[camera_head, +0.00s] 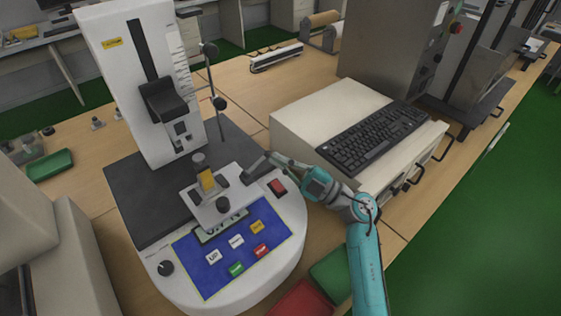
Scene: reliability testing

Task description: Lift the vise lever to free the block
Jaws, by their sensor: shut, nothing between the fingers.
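The vise (222,209) is a light grey fixture on the dark plate of the testing machine. A small yellow block (207,179) stands upright in it, between dark parts.
The machine's tall white column (150,80) rises behind the vise. Its blue button panel (235,255) is in front, with a red switch (277,187) to the right. A beige cabinet (300,125) with a black keyboard (373,138) stands right of my gripper. Red and green trays (300,300) lie at the bottom.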

